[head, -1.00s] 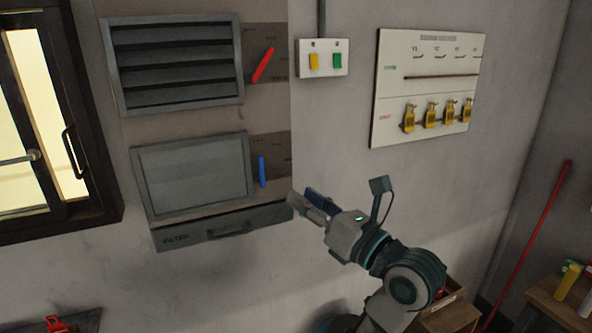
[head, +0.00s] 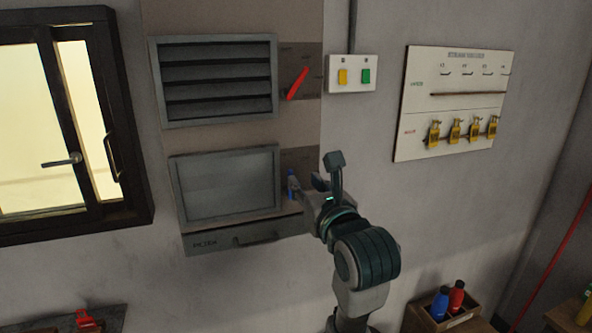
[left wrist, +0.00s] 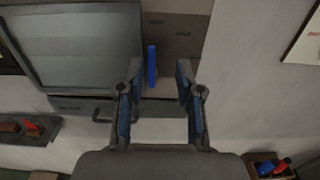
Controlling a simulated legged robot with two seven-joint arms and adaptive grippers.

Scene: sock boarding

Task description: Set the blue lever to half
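The blue lever (head: 291,183) stands roughly upright on its dark plate, right of the lower grey panel (head: 225,183). In the left wrist view the blue lever (left wrist: 152,66) shows between and beyond the two fingertips, nearer the left finger. My left gripper (left wrist: 155,80) is open with nothing between its pads. In the head view my left gripper (head: 298,190) is at the wall by the lever and hides its lower part. I cannot tell whether a finger touches it. My right gripper is in neither view.
A red lever (head: 297,84) tilts right beside the louvred vent (head: 218,80) above. A filter drawer (head: 215,243) lies below the lower panel. A switch box (head: 352,74) and a board with yellow padlocks (head: 455,100) are to the right. A window (head: 60,120) is at left.

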